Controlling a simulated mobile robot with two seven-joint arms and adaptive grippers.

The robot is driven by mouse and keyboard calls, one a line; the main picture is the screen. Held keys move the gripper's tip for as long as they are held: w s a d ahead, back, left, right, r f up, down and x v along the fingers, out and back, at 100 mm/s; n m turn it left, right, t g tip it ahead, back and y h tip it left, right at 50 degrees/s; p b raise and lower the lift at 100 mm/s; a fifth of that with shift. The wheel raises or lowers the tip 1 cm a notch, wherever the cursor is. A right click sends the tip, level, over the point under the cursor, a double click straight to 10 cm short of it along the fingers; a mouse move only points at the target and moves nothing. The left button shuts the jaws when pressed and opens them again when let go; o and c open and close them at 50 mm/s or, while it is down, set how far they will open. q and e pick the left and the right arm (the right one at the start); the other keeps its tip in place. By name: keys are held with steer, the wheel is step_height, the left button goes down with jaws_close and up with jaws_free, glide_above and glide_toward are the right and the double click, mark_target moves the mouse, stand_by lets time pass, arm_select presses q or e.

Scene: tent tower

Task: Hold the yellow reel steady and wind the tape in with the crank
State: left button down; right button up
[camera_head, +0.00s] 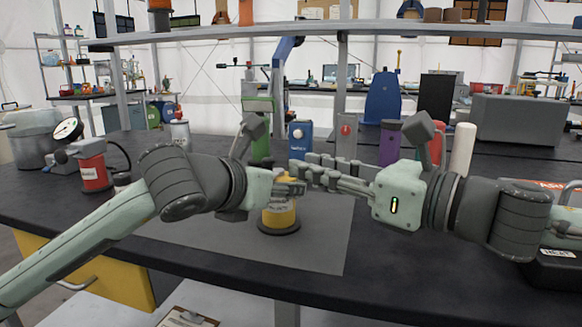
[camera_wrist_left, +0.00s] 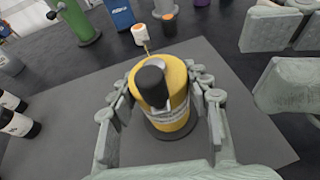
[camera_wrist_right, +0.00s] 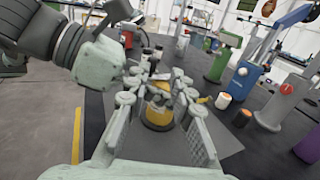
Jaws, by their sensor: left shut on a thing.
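The yellow reel (camera_head: 279,217) stands upright on a grey mat (camera_head: 325,235), on a dark base. It also shows in the left wrist view (camera_wrist_left: 178,88), with a black knob (camera_wrist_left: 151,82) over its top and a pale band around its lower part. My left gripper (camera_wrist_left: 162,88) is shut on the reel, with a finger on each side. My right gripper (camera_head: 304,174) reaches in from the right above the reel. In the right wrist view its fingers (camera_wrist_right: 158,82) are apart, with the reel (camera_wrist_right: 158,113) beyond them. The crank is partly hidden by the fingers in the head view.
A red can with a gauge (camera_head: 94,172) is at the left. The front of the mat is clear. A shelf (camera_head: 340,32) crosses above.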

step_height(320, 180, up, 3)
steer(key=w+d+m+h, duration=0.1)
steer(key=w+d+h, duration=0.1)
steer(key=n+g+h, duration=0.1)
steer(key=n+g, duration=0.1)
steer(key=g, duration=0.2)
glide_toward(271, 160)
steer(key=shift+t, duration=0.3)
steer(key=x, duration=1.1)
steer(key=shift+s+f, duration=0.1)
steer(key=shift+f, duration=0.05)
steer(key=shift+c, duration=0.6)
steer(key=shift+m, duration=0.3)
jaws_close()
